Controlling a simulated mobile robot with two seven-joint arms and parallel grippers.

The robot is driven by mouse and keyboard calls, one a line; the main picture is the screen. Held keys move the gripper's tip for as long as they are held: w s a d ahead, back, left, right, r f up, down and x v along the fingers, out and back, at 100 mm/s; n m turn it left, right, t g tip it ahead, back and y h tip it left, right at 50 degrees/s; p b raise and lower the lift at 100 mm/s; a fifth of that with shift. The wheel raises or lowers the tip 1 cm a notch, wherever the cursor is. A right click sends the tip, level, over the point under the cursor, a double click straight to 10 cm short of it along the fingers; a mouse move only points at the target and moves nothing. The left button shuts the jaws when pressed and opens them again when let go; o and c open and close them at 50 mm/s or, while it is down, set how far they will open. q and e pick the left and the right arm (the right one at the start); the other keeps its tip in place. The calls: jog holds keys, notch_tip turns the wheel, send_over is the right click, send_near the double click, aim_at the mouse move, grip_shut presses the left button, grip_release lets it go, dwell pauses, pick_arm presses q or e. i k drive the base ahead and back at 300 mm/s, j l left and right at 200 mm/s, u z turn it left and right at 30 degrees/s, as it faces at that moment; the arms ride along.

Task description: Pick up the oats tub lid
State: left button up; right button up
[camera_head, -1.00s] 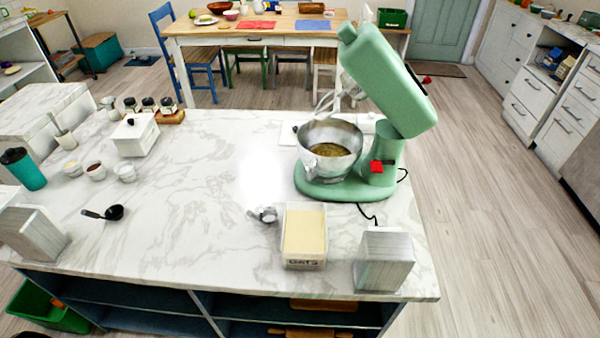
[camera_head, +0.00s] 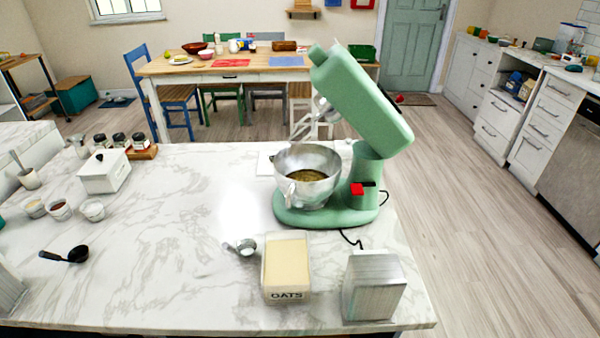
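The oats tub (camera_head: 286,296) stands near the counter's front edge, in the lower middle of the head view. It is a pale box with "OATS" in dark letters on its front. Its flat cream top (camera_head: 286,258) faces up. I cannot tell for sure whether this is the lid or the contents showing. Neither of my grippers is in view.
A green stand mixer (camera_head: 365,110) with its head tilted up and a metal bowl (camera_head: 307,175) stand behind the tub. A grey metal box (camera_head: 374,287) is close on its right, and metal measuring spoons (camera_head: 240,247) lie on its left.

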aim_at(265, 166)
jog(key=l+z, duration=0.7)
jog(key=z, duration=0.15)
jog(key=i+l+z, duration=0.1)
jog(key=i+l, duration=0.45)
jog(key=l, duration=0.2)
jog(key=i+l+z, duration=0.1)
jog(key=i+l, duration=0.5)
jog(key=i+j+u, duration=0.1)
jog(key=i+u, duration=0.25)
jog(key=i, duration=0.15)
jog(key=i+u, duration=0.4)
jog(key=i+l+u, duration=0.2)
jog(key=i+u, duration=0.15)
jog(key=i, duration=0.15)
jog(key=i+u, duration=0.1)
jog(key=i, duration=1.35)
jog(key=i+u, duration=0.75)
jog(key=i+l+u, duration=0.35)
jog(key=i, duration=0.15)
jog(key=i+u, duration=0.15)
jog(key=u, duration=0.3)
jog(key=i+u, duration=0.2)
jog(key=u, duration=0.2)
jog(key=i+u, duration=0.15)
jog(key=u, duration=0.3)
jog(key=i+l+u, duration=0.1)
jog(key=u, duration=0.3)
jog(key=i+l, duration=0.05)
